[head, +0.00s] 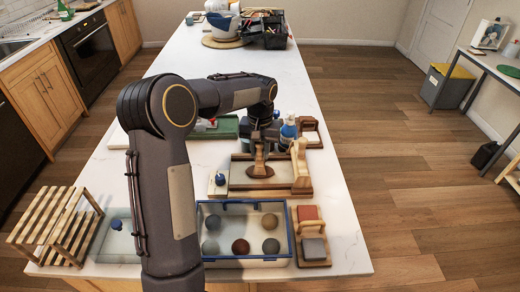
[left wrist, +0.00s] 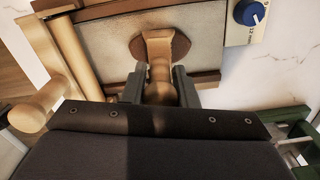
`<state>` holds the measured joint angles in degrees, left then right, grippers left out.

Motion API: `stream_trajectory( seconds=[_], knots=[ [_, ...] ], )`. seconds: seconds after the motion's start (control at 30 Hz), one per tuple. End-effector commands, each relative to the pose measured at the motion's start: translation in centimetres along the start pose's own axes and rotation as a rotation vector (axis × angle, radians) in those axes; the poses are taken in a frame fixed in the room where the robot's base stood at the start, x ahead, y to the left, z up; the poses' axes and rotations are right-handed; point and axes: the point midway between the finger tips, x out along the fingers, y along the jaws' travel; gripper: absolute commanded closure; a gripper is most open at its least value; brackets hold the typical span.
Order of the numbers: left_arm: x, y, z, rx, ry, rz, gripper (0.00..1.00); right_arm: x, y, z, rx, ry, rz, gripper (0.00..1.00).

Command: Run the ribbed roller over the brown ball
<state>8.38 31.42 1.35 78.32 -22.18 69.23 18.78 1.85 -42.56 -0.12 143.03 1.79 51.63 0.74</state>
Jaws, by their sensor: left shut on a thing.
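My left gripper (head: 261,146) is shut on a light wooden turned tool (left wrist: 160,48), upright over the pale board (head: 236,178). Its ribs, if any, do not show, so I cannot tell whether it is the ribbed roller. The fingers (left wrist: 159,84) grip its narrow handle. Under it lies a flat brown round piece (left wrist: 138,46); I cannot tell whether it is clay or the tool's base. A wooden roller (left wrist: 75,55) lies along one side of the board. A reddish-brown ball (head: 241,246) sits in the blue-rimmed bin. My right gripper is out of view.
The blue-rimmed bin (head: 291,232) holds several balls. A wooden rack (head: 50,228) stands at the left, and a block holder (head: 312,238) at the right. A blue knob (left wrist: 249,12) is by the board. A blue bottle (head: 288,130) stands behind. The counter's far middle is clear.

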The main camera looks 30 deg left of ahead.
Motion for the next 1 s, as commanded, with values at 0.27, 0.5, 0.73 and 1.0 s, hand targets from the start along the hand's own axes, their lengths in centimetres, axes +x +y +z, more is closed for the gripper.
stream_trajectory(
  seconds=[0.27, 0.5, 0.73, 1.0],
  knots=[
    [0.5, 0.0, 0.0, 0.000, 0.000, 0.000, 1.00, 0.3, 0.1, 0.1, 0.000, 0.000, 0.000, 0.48],
    [0.6, 0.1, 0.0, 0.000, 0.000, 0.000, 1.00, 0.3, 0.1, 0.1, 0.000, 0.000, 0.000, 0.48],
    [0.6, 0.7, -0.1, 0.001, -0.001, 0.000, 1.00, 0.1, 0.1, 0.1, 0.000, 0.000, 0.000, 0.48],
    [0.7, 1.2, -0.2, 0.000, -0.001, 0.000, 1.00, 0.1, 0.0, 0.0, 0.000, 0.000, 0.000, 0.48]
  ],
)
